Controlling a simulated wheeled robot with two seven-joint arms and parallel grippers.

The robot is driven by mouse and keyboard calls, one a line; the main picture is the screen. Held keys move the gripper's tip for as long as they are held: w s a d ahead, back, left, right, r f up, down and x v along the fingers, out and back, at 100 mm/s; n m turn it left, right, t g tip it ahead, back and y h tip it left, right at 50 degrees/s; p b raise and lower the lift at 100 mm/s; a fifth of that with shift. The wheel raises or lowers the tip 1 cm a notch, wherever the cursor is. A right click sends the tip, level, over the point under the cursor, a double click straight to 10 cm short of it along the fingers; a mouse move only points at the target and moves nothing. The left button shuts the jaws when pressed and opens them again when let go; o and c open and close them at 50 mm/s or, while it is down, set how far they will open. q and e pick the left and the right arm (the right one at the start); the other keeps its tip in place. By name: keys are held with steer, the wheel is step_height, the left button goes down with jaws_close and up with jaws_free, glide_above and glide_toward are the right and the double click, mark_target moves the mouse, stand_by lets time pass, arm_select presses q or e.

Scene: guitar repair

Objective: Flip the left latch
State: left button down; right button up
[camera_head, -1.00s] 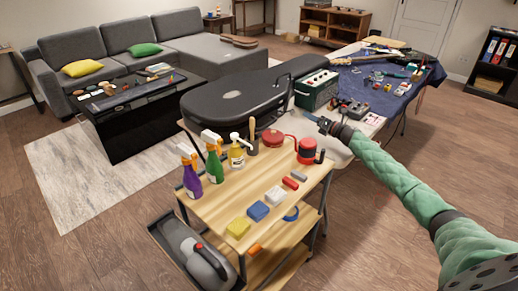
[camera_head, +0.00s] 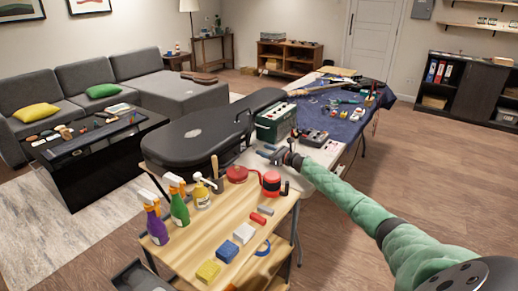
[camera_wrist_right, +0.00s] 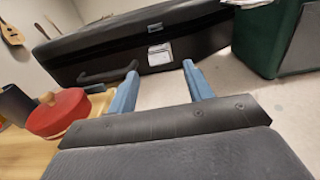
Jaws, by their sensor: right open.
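The black guitar case (camera_head: 190,135) lies shut on the table. In the right wrist view, the case (camera_wrist_right: 100,48) shows its side, with a dark carry handle (camera_wrist_right: 108,76), a white label (camera_wrist_right: 160,54) and a small metal latch (camera_wrist_right: 155,27). I cannot tell whether this is the left latch. My right gripper (camera_head: 268,153) is open and empty in front of the case. In its wrist view, the two blue fingertips (camera_wrist_right: 160,70) point at the case side below the label, apart from it. My left gripper is not in view.
The white tabletop between gripper and case looks clear.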

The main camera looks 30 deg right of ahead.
mark_target(255, 147)
steer(key=shift+p+x, duration=0.3)
steer(key=shift+x, duration=1.5)
steer(key=shift+c, duration=0.4)
jaws_close()
